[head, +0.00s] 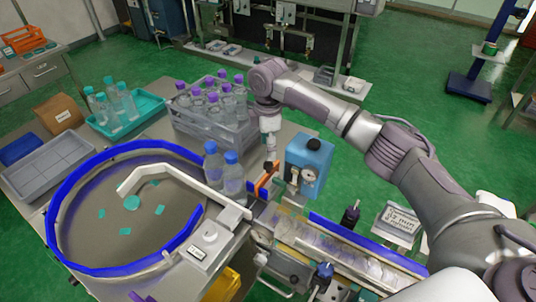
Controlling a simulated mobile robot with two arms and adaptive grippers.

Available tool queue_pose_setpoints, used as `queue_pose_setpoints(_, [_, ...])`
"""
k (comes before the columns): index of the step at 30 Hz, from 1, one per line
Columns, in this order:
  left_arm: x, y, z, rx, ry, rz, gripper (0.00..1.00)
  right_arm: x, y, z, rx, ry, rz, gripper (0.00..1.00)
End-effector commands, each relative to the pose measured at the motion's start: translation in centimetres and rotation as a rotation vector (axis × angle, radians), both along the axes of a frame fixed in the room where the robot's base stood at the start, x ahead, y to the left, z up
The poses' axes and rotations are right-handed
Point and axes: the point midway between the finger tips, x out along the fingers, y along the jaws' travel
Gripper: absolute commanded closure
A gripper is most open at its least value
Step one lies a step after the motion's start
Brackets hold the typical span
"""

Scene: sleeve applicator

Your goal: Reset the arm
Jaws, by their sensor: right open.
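My right arm (402,165) reaches in from the lower right and bends over the table. Its right gripper (270,158) points down beside the blue box with a gauge (309,163). The gripper is open and looks empty; its fingertips are small and partly hard to make out. Two clear bottles with blue caps (232,178) stand to the left of the gripper, at the edge of the round turntable (150,235). I cannot tell whether the gripper touches the orange part (262,184) below it. My left gripper is not in view.
A grey crate of purple-capped bottles (196,127) stands behind the gripper. A teal tray (147,108) with bottles is farther left, near an empty grey tray (48,166). The conveyor (325,246) runs to the lower right. Green floor (400,80) lies open behind.

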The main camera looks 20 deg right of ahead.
Motion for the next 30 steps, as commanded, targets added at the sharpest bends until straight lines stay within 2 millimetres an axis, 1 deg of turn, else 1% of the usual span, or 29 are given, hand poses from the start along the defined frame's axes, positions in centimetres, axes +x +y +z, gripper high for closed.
queue_pose_setpoints(3, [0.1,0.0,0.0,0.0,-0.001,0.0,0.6,0.0,0.0,1.0,0.0,-0.001,0.0,0.43])
queue_pose_setpoints(6, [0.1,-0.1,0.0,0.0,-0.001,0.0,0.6,0.0,0.0,1.4,0.0,-0.001,0.0,0.43])
queue_pose_setpoints(20, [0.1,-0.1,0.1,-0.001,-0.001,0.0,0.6,0.0,0.0,1.5,0.0,0.0,0.0,0.43])
queue_pose_setpoints(23, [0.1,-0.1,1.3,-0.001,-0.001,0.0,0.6,0.0,0.0,2.7,0.0,0.0,0.0,0.43])
queue_pose_setpoints(24, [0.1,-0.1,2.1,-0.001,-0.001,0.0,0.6,0.0,0.0,3.6,0.0,-0.001,0.0,0.43])
queue_pose_setpoints(26, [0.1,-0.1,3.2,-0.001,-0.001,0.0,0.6,0.0,0.0,4.6,0.0,0.0,0.0,0.43])
queue_pose_setpoints(27, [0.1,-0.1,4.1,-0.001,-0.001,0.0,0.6,0.0,0.0,5.5,0.0,0.0,0.0,0.43])
queue_pose_setpoints(30, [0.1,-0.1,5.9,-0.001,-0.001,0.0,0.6,0.0,0.0,7.2,0.0,0.0,0.0,0.43])
